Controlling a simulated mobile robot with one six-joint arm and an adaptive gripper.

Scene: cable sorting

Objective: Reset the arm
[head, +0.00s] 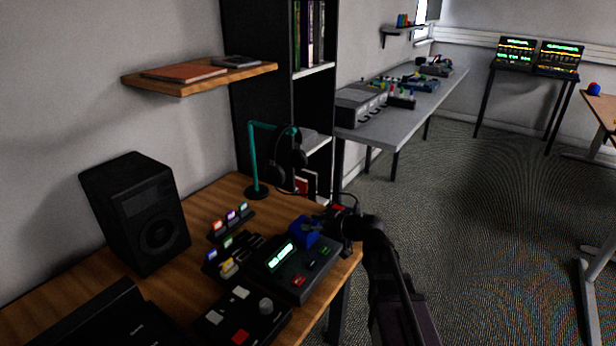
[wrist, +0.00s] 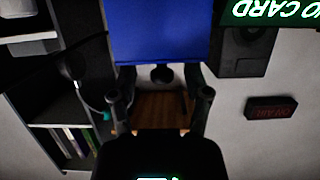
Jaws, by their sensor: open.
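My arm reaches in from the lower right of the head view. My gripper (head: 322,224) is over the right end of the wooden desk (head: 210,205), close beside a blue block (head: 302,237) on a dark device (head: 295,268) with a lit green display. In the wrist view my two fingers (wrist: 162,97) stand apart with nothing held between them. The blue block (wrist: 160,35) fills the top middle, beyond the fingertips. I cannot tell whether a finger touches it. A green display reading "NO CARD" (wrist: 275,12) shows at the top right, upside down.
A black speaker (head: 137,212), a teal stand with headphones (head: 256,160) and small coloured cards in holders (head: 230,221) crowd the desk. A wooden shelf (head: 200,78) and a black bookcase (head: 262,90) rise behind. Open carpet (head: 470,215) lies to the right.

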